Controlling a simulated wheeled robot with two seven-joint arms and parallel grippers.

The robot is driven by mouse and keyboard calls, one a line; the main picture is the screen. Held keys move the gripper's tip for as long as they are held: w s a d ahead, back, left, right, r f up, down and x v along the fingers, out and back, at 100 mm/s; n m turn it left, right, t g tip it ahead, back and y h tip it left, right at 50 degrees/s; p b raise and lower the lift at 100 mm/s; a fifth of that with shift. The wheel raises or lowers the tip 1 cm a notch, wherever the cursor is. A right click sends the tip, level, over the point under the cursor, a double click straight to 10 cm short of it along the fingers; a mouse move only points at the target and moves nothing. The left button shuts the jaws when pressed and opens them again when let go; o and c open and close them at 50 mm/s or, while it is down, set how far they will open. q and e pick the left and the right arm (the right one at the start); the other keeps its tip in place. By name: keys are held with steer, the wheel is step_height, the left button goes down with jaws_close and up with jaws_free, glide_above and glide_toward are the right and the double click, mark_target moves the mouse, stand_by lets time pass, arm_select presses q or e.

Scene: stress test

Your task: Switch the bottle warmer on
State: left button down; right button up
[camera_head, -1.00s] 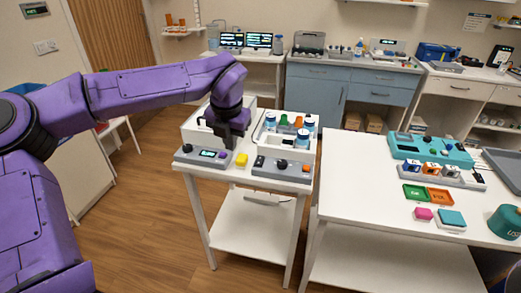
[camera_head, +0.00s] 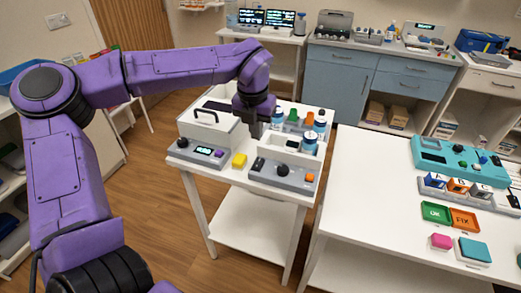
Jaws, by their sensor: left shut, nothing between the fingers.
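The bottle warmer appears to be the white open-topped unit (camera_head: 277,147) on the small white table, holding several blue-and-white bottles (camera_head: 309,143). Its grey front panel (camera_head: 270,175) carries a black switch (camera_head: 258,163) at the left, a black knob (camera_head: 282,170) in the middle and an orange button (camera_head: 309,177) at the right. My left gripper (camera_head: 255,134) is shut and empty, pointing down above the left end of this unit, behind and above the black switch. I cannot tell whether it touches anything. My right gripper is out of view.
A white lidded box (camera_head: 207,132) with a black handle stands close on the left, its panel showing a lit display (camera_head: 204,150). A yellow block (camera_head: 239,160) lies between the panels. A larger white table (camera_head: 360,200) on the right bears a teal device (camera_head: 455,157) and coloured trays.

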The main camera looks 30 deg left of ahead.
mark_target(259, 159)
arm_select(q)
steer(key=f, duration=0.3)
steer(key=w+f+p, duration=0.1)
steer(key=f, duration=0.6)
steer(key=shift+w+a+p, duration=0.2)
steer(key=shift+w+p, duration=0.1)
steer(key=shift+w, duration=0.05)
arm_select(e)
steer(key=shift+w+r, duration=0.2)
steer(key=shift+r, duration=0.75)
